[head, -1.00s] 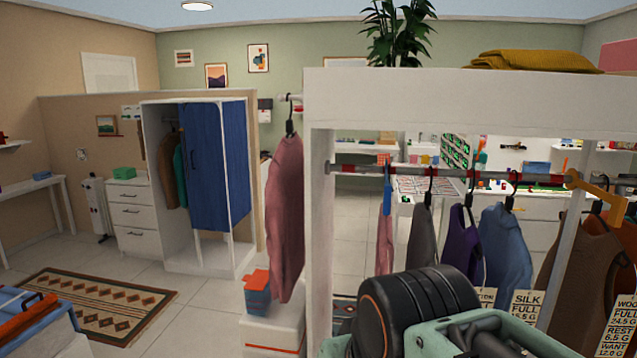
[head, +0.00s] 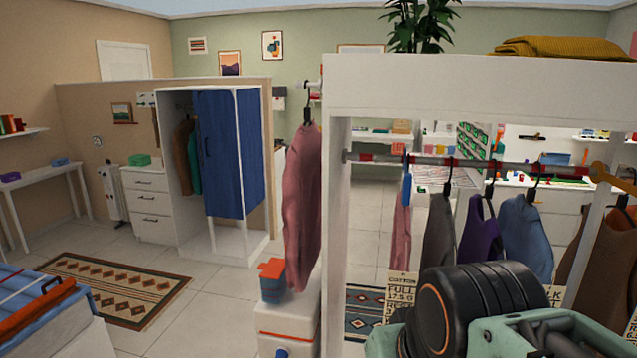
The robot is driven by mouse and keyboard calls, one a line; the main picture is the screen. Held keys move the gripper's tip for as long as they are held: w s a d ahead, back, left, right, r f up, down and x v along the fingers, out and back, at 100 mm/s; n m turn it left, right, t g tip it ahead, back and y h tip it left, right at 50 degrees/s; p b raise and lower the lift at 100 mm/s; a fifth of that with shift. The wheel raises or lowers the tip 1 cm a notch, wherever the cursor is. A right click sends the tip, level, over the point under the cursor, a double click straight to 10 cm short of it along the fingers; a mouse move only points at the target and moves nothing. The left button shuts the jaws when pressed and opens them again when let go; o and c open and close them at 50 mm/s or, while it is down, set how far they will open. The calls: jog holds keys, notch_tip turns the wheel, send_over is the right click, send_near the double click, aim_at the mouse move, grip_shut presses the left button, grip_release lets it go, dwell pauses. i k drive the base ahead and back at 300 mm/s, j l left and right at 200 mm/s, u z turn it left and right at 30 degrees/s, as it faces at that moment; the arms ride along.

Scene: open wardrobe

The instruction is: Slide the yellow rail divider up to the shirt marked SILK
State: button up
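The yellow rail divider (head: 612,178) hooks over the striped rail at the far right, just right of the blue shirt (head: 527,235) and beside a brown garment (head: 612,250). A tag ending in "K" (head: 554,296) shows below the blue shirt, mostly behind my arm; the rest of its word is hidden. I cannot tell for certain which shirt this tag belongs to. My gripper is not in view; only black and green links of my arm show at the lower right.
The red-and-white striped rail (head: 430,160) also carries purple (head: 481,235) and grey (head: 438,240) garments. A COTTON tag (head: 402,284) hangs lower left of them. A white wardrobe post (head: 334,220) and a pink garment (head: 303,210) stand left. Floor at left is open.

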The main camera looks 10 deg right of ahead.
aim_at(626, 187)
jog(key=z, duration=1.8)
jog(key=i+l, duration=0.2)
jog(key=l, duration=0.15)
jog(key=i+l, duration=0.15)
jog(key=l, duration=0.15)
jog(key=i+l, duration=0.2)
jog(key=l, duration=0.15)
jog(key=z, duration=0.2)
